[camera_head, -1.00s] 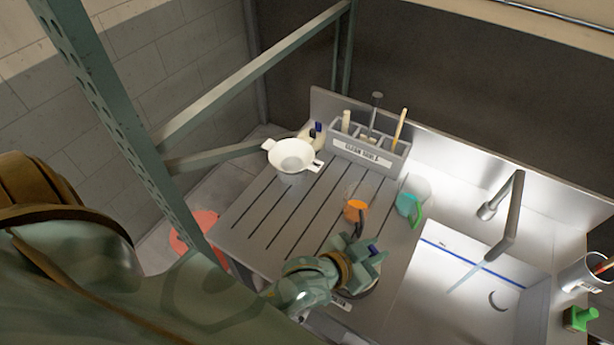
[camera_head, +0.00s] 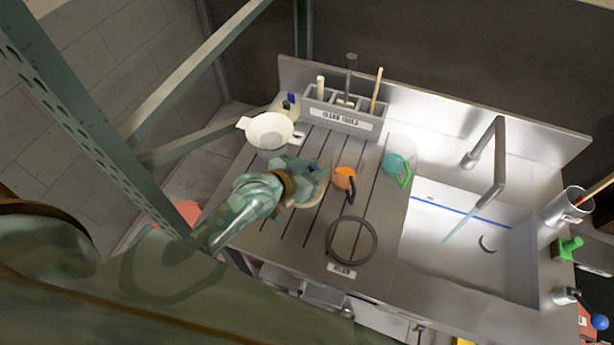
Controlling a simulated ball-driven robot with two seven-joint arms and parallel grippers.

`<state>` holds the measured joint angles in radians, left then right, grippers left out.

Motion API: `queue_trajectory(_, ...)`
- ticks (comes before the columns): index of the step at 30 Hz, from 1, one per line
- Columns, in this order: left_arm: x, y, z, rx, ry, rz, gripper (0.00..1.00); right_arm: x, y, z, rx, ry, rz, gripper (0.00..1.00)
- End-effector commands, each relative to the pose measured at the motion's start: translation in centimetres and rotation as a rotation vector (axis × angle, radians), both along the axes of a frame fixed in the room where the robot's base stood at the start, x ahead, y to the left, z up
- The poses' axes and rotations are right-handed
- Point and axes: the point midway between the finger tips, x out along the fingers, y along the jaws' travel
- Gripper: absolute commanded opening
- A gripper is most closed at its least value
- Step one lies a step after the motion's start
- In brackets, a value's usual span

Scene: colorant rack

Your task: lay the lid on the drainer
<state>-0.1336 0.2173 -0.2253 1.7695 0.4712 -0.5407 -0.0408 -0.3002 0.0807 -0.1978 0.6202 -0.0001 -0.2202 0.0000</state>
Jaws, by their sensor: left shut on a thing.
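My left gripper (camera_head: 314,180) reaches in from the left over the grooved drainer (camera_head: 265,232). It is shut on the lid, and a pale curved rim of this lid (camera_head: 308,204) shows below the fingers. The gripper hides most of the lid. I cannot tell whether the lid touches the drainer or hangs just above it. A dark ring (camera_head: 330,254) lies on the front right of the drainer, with a small label in front of it. My right gripper is not in view.
A white two-handled bowl (camera_head: 270,130) stands behind the gripper. An orange cup (camera_head: 344,177) and a teal cup (camera_head: 394,165) stand to its right. A grey tool rack (camera_head: 340,122) is at the back. The sink (camera_head: 465,235) and tap (camera_head: 499,165) are at right.

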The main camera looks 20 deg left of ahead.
Motion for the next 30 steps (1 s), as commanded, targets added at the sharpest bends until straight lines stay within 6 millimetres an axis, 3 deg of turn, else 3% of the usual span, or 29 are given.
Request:
queue_trajectory(1, 0.5, 0.5, -1.3, 0.002, 0.001, -0.001, 0.00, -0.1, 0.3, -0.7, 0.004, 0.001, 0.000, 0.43)
queue_trajectory(6, 2.0, 2.1, -3.9, 0.002, 0.001, -0.001, 0.00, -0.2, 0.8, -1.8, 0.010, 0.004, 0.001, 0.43)
queue_trajectory(14, 3.1, 3.2, -5.7, 0.001, 0.000, -0.002, 0.00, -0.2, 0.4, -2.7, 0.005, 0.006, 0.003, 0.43)
queue_trajectory(19, 3.3, 3.4, -8.5, 0.000, 0.002, -0.001, 0.00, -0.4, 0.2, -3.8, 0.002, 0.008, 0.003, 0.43)
queue_trajectory(30, 3.3, 3.4, -9.0, -0.001, -0.001, -0.001, 0.00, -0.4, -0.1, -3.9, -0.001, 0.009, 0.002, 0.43)
